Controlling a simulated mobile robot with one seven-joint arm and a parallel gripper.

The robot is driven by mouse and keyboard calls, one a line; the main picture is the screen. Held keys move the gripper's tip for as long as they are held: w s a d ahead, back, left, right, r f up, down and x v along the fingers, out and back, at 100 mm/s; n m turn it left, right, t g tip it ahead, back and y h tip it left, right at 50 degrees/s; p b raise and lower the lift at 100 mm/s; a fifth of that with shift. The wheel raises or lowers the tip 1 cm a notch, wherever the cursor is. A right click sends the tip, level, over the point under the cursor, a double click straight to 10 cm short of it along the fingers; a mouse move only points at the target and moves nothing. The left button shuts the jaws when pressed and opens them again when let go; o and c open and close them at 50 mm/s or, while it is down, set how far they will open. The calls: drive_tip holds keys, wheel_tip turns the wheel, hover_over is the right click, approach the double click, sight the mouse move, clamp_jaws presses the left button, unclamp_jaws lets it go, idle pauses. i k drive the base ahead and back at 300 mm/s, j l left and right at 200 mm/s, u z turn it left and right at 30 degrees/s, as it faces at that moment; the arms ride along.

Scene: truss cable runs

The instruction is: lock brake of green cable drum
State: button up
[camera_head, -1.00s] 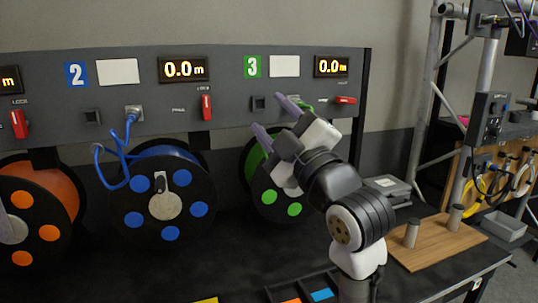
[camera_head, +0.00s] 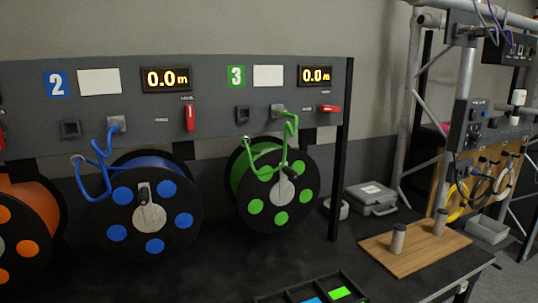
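The green cable drum (camera_head: 276,188) stands on the black bench under panel number 3. It has a black face with green dots, a pale hub and a small dark crank. A green cable (camera_head: 262,168) runs from it up to a grey connector (camera_head: 279,111) on the panel. The red brake lever (camera_head: 330,109) right of that connector lies horizontal. The small lettering beside it is too blurred to read. My gripper is out of view, and nothing covers the drum or lever.
The blue drum (camera_head: 150,210) stands left, under a vertical red lever (camera_head: 190,118). An orange drum (camera_head: 35,210) is farther left. A grey case (camera_head: 371,198) and a wooden board with two posts (camera_head: 415,248) sit right. A divided tray (camera_head: 318,290) is in front.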

sight(331, 109)
drive_tip(key=i+l, duration=0.15)
drive_tip(key=l, duration=0.15)
drive_tip(key=i+l, duration=0.15)
drive_tip(key=l, duration=0.2)
drive_tip(key=i+l, duration=0.15)
drive_tip(key=l, duration=0.15)
drive_tip(key=i+l, duration=0.1)
drive_tip(key=l, duration=0.25)
drive_tip(key=i+u, duration=0.05)
